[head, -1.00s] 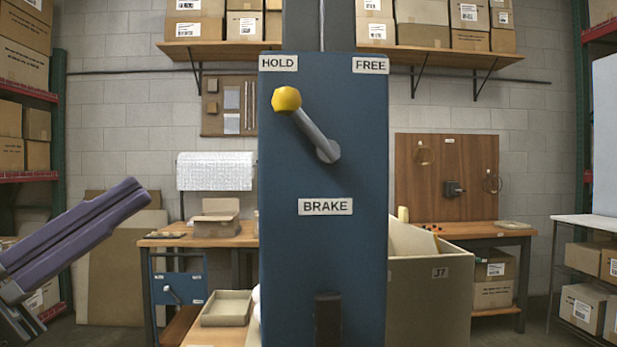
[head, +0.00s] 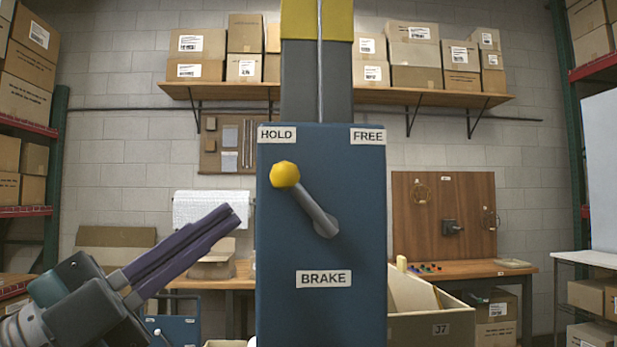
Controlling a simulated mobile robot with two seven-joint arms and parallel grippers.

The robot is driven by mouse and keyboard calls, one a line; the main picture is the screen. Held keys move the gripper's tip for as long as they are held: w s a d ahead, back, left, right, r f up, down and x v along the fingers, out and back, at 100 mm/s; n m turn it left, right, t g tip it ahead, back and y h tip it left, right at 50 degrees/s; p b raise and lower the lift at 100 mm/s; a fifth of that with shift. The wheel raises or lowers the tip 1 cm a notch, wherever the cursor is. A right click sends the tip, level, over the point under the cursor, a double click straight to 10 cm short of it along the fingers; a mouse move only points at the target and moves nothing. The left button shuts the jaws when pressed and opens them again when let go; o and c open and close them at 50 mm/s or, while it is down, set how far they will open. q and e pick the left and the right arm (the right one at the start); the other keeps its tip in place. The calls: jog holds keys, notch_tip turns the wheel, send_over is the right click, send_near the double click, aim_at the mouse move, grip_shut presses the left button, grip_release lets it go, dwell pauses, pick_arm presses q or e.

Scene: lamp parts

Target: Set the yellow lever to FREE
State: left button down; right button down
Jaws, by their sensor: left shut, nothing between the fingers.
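The yellow lever's knob (head: 285,174) sits at the upper left of the blue brake panel (head: 290,245), just below the HOLD label (head: 277,134). Its grey rod slopes down right to a pivot (head: 326,226) near the panel's middle. The FREE label (head: 368,136) is at the panel's top right. The BRAKE label (head: 324,279) is below the pivot. My left gripper (head: 232,215) has long purple fingers, shut and empty. Its tips are left of the panel and lower than the knob, apart from it in the picture. My right gripper is not in view.
A grey post with a yellow band (head: 316,25) rises behind the panel. A beige bin marked J7 (head: 433,327) stands right of the panel. A wooden bench (head: 480,269) is behind it. Shelves with boxes line the wall. The space before the knob looks clear.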

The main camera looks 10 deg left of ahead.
aim_at(272, 179)
pick_arm(q)
jog(key=p+x, duration=0.1)
jog(key=x, duration=0.4)
jog(key=shift+p, duration=0.35)
